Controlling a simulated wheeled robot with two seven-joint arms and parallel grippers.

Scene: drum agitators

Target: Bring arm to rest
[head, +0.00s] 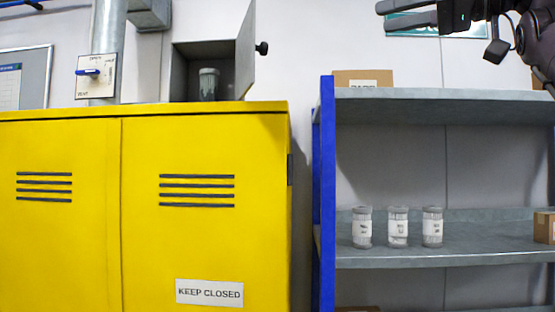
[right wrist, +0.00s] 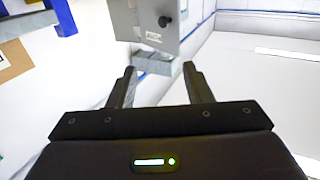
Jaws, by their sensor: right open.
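My right gripper (head: 408,14) is at the top right of the head view, raised above the shelf rack. Its fingers point left and are apart, with nothing between them. In the right wrist view its two fingers (right wrist: 165,88) also stand apart and empty. A small grey wall box (head: 195,60) with its door swung open holds a grey jar (head: 209,84) and stands above the yellow cabinet. The box's door with a dark knob shows in the right wrist view (right wrist: 150,28), beyond the fingers. My left gripper is not in view.
A yellow cabinet (head: 205,140) labelled KEEP CLOSED fills the left. The blue-and-grey shelf rack (head: 430,93) stands right, with three labelled jars (head: 398,227) on its middle shelf. Cardboard boxes sit on the top (head: 362,78) and at the right (head: 544,227). A vent switch (head: 95,76) is on the left.

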